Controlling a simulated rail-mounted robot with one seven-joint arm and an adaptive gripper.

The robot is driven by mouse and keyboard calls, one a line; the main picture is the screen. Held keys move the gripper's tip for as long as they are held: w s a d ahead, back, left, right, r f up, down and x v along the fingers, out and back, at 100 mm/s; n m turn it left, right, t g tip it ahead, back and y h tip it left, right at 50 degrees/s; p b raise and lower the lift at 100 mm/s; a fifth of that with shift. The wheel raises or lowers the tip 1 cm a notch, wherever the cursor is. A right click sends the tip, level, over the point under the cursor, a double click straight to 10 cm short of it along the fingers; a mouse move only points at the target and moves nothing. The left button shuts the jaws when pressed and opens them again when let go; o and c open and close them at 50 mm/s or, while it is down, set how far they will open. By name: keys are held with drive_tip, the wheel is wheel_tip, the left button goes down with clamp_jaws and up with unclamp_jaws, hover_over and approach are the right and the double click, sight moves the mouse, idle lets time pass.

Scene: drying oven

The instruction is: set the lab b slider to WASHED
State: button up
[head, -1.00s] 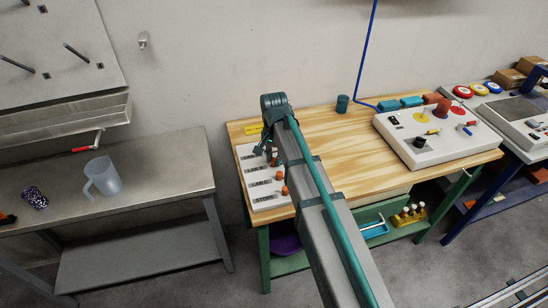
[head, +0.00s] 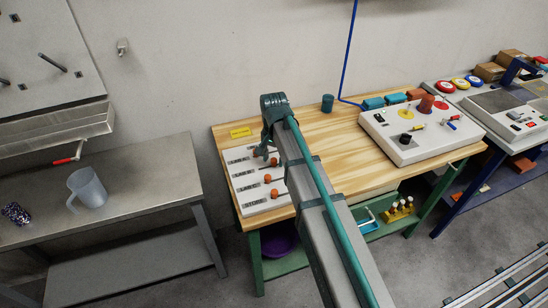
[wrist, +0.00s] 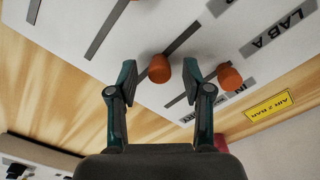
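A white slider panel (head: 240,190) lies on the left end of the wooden bench, with several slots, printed labels and orange knobs. In the wrist view, an orange knob (wrist: 160,69) sits at the lower end of its slot, between the fingertips of my gripper (wrist: 158,80). The fingers are apart, and I see no clear contact with it. A second orange knob (wrist: 229,77) is just right of the right finger, in the row beside the LAB A label (wrist: 279,34). The LAB B label and the word WASHED are not readable.
A yellow AIR 2 BAR label (wrist: 269,105) is beside the panel. A metal table (head: 120,190) with a clear jug (head: 88,188) is at the left.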

sight(274, 159)
wheel_tip(274, 159, up, 12)
idle(0.7)
drive_tip(key=shift+d, duration=0.1)
